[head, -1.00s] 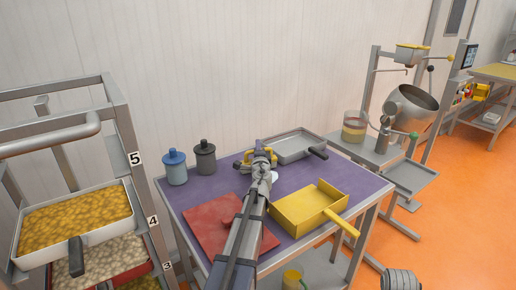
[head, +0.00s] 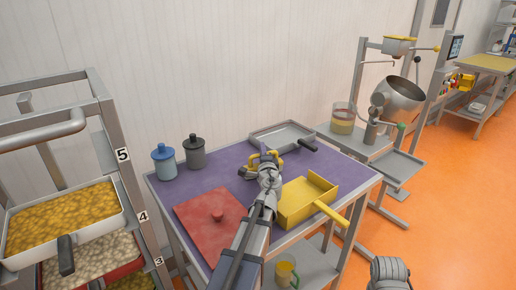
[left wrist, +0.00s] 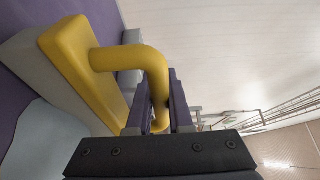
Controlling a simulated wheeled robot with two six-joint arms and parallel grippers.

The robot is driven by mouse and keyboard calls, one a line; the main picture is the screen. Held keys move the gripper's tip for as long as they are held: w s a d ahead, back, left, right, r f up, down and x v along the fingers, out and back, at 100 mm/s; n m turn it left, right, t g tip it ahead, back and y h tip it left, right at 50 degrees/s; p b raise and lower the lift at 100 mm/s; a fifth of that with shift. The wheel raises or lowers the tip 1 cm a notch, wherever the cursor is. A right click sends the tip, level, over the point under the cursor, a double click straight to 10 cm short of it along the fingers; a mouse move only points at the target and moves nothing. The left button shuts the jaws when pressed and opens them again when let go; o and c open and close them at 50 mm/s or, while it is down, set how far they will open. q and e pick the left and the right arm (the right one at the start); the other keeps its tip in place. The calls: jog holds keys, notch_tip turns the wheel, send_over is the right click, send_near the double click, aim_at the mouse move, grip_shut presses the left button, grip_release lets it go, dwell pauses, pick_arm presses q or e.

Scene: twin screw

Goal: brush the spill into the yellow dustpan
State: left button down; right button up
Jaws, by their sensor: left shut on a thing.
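The yellow dustpan (head: 303,207) lies on the purple tabletop, its handle pointing to the front right. My left gripper (head: 267,167) is behind and left of it, shut on the yellow loop handle of a brush (head: 254,161). In the left wrist view the brush (left wrist: 75,70) has a yellow back and a grey block of bristles, and the handle passes between the fingers of my left gripper (left wrist: 162,108). A pale bluish patch, likely the spill (left wrist: 35,145), lies beside the brush there. In the head view my arm seems to hide it.
A red board (head: 200,222) with a knob lies at the front left of the table. A blue canister (head: 163,163) and a dark grey canister (head: 194,153) stand at the back left. A grey tray (head: 280,136) lies at the back. Purple tabletop (head: 222,172) is clear between them.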

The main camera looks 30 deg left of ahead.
aim_at(274, 152)
pick_arm(q)
jog(key=s+d, duration=0.1)
jog(key=d, duration=0.3)
jog(key=s+d, duration=0.1)
jog(key=d, duration=0.1)
jog(key=shift+s, duration=0.3)
jog(key=shift+d+r+p, duration=0.25)
jog(key=shift+r+p, duration=0.05)
jog(key=r+p, duration=0.2)
jog(key=a+r+p, duration=0.1)
jog(key=r+p, duration=0.1)
jog(key=shift+w+r, duration=0.1)
jog(key=shift+w, duration=0.05)
